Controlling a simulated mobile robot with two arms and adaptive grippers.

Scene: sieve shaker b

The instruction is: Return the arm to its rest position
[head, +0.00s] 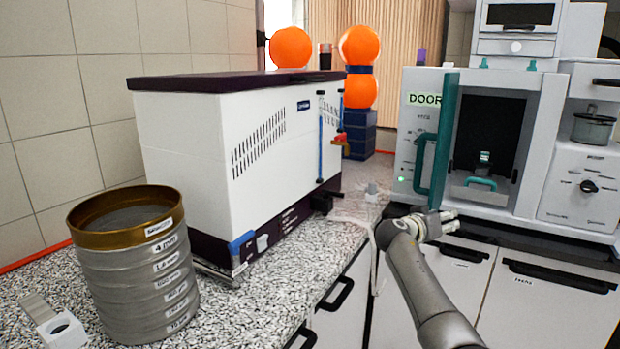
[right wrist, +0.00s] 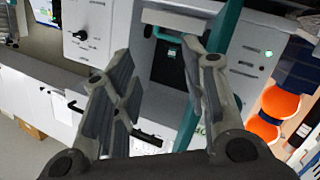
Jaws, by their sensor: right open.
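My right arm (head: 425,285) comes in from the lower right in the head view. My right gripper (head: 445,221) is in front of the white machine labelled DOOR (head: 405,150), low and near its teal handle (head: 436,150). In the right wrist view my right gripper (right wrist: 163,72) has its two fingers spread, with nothing held between them. The teal handle (right wrist: 208,65) shows behind the right finger there. My left gripper is not in view.
A sieve stack (head: 140,275) with a brass-coloured top stands on the speckled counter (head: 255,285) at the left. A large white machine with a dark lid (head: 235,86) stands behind it. Cabinets (head: 550,300) with black handles are below the DOOR machine. Orange balls (head: 291,47) are at the back.

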